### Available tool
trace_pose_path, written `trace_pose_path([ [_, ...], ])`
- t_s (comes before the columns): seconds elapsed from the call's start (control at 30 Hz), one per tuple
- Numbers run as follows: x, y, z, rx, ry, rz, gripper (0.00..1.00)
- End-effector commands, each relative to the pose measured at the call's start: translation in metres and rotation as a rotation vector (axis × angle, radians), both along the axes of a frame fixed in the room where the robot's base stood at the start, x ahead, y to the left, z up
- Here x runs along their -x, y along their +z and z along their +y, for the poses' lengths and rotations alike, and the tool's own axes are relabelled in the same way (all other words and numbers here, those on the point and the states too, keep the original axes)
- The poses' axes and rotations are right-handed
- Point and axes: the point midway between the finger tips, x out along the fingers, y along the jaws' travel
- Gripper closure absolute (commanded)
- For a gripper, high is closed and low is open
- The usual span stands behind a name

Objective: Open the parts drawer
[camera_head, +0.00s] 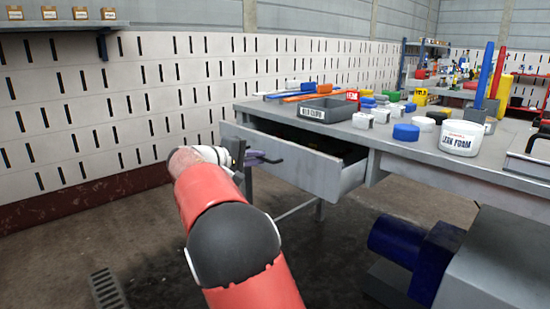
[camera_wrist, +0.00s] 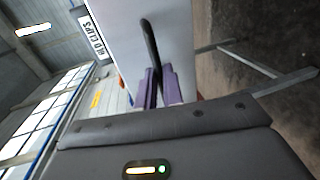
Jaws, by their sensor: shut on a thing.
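The parts drawer (camera_head: 312,169) is a light grey drawer under the left end of the workbench. It stands pulled part way out, with its inside showing dark from above. My gripper (camera_head: 265,158) is at the drawer's front, with its purple fingers at the black handle. In the wrist view, the fingers of my gripper (camera_wrist: 161,88) are shut on the black drawer handle (camera_wrist: 150,42), which stands out from the drawer's pale front (camera_wrist: 118,22). The drawer's contents are too dark to tell.
The grey workbench (camera_head: 405,152) carries a labelled grey bin (camera_head: 328,110), a white jar (camera_head: 461,138) and several small coloured blocks. A grey machine with a dark blue cylinder (camera_head: 402,240) stands at the lower right. The floor left of the drawer is clear up to the slotted wall.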

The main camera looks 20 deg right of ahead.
Motion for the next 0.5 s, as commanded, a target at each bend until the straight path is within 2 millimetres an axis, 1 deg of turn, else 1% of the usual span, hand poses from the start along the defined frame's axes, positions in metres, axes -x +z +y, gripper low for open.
trace_pose_path([
  [0.03,0.005,-0.003,0.016,-0.001,0.004,0.002,1.0],
  [0.2,0.02,-0.001,0.055,-0.003,0.002,0.002,1.0],
  [0.33,0.029,-0.001,0.08,-0.001,0.001,0.002,1.0],
  [0.5,0.038,-0.001,0.103,-0.001,-0.001,0.003,1.0],
])
